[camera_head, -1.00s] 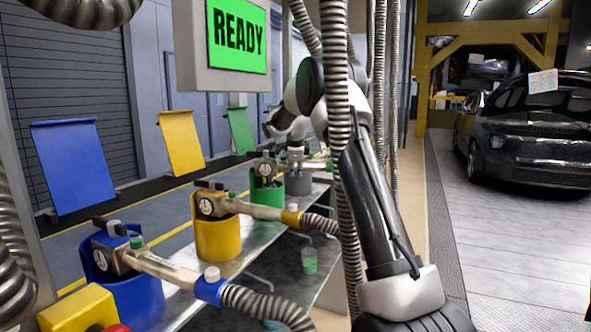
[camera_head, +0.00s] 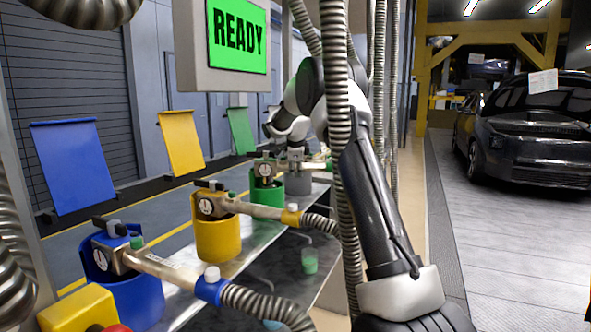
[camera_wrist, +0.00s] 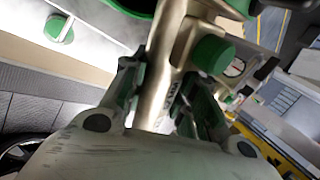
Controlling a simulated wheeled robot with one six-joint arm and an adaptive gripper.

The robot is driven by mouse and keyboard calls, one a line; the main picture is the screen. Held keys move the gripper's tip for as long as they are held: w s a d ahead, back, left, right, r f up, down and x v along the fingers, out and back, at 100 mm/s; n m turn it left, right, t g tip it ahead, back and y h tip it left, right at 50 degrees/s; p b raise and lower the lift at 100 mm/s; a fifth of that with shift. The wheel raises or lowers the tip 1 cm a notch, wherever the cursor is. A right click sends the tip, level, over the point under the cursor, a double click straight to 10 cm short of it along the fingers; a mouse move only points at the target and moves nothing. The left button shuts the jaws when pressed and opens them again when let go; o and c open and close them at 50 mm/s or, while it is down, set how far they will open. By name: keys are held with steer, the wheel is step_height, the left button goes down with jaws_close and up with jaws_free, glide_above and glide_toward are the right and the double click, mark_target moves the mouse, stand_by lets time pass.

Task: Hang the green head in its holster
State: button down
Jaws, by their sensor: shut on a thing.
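The green head (camera_head: 264,168), a metal nozzle with a gauge, sits upright in the mouth of the green holster (camera_head: 268,197) on the bench. How fully it is seated I cannot tell. In the wrist view my gripper (camera_wrist: 164,100) is shut around the head's metal handle (camera_wrist: 164,62), one finger on each side. The head's green knob (camera_wrist: 213,53) shows beside the handle.
The yellow holster (camera_head: 218,240) and blue holster (camera_head: 135,297) hold their own heads nearer me. A grey holster (camera_head: 298,182) stands beyond the green one. A ribbed hose (camera_head: 340,130) hangs before my arm. A READY screen (camera_head: 238,38) is above. A car (camera_head: 530,130) stands right.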

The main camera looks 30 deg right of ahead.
steer(key=shift+f, duration=1.7)
steer(key=c, duration=1.1)
jaws_free()
steer(key=shift+o, duration=0.2)
steer(key=v, duration=1.2)
